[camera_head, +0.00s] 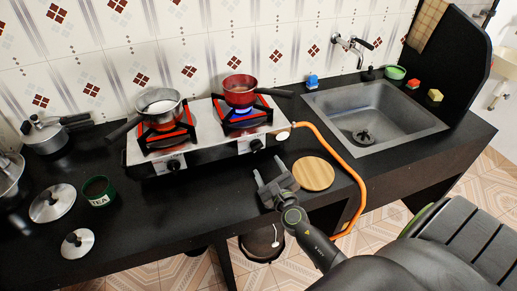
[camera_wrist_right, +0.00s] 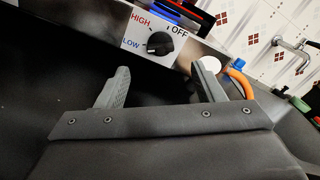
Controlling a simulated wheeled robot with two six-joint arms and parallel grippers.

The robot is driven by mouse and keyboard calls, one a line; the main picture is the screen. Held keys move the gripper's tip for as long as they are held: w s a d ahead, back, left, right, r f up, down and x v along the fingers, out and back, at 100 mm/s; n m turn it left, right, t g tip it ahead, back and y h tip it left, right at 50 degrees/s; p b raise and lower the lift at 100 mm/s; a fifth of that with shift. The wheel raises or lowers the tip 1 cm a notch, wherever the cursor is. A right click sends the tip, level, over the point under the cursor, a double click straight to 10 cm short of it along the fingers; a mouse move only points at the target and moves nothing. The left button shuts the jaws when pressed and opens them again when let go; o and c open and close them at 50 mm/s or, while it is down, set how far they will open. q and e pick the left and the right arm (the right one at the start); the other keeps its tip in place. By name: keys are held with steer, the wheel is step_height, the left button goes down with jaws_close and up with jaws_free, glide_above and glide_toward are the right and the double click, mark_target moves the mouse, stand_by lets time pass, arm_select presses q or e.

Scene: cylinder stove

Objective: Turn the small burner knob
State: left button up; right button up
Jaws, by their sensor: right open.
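The two-burner stove (camera_head: 205,140) has a black knob under each burner on its front panel. The right knob (camera_head: 257,144) sits below the burner with a blue flame and a red pot (camera_head: 240,90). The left knob (camera_head: 174,164) sits below the burner with a grey pan (camera_head: 160,102). In the right wrist view one black knob (camera_wrist_right: 160,43) shows on a white plate marked HIGH, LOW and OFF. My right gripper (camera_head: 270,174) is open and empty, in front of the right knob and apart from it. Its two fingers (camera_wrist_right: 160,80) point toward the knob. My left gripper is out of view.
An orange hose (camera_head: 345,165) curves from the stove's right end over the counter edge. A round wooden board (camera_head: 313,173) lies right of my gripper. A green cup (camera_head: 98,190) and lids (camera_head: 52,203) lie left. The sink (camera_head: 375,115) is at right.

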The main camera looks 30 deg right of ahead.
mark_target(258, 150)
steer(key=x, duration=0.9)
steer(key=shift+w+d+b, duration=0.1)
steer(key=shift+b, duration=0.25)
steer(key=c, duration=1)
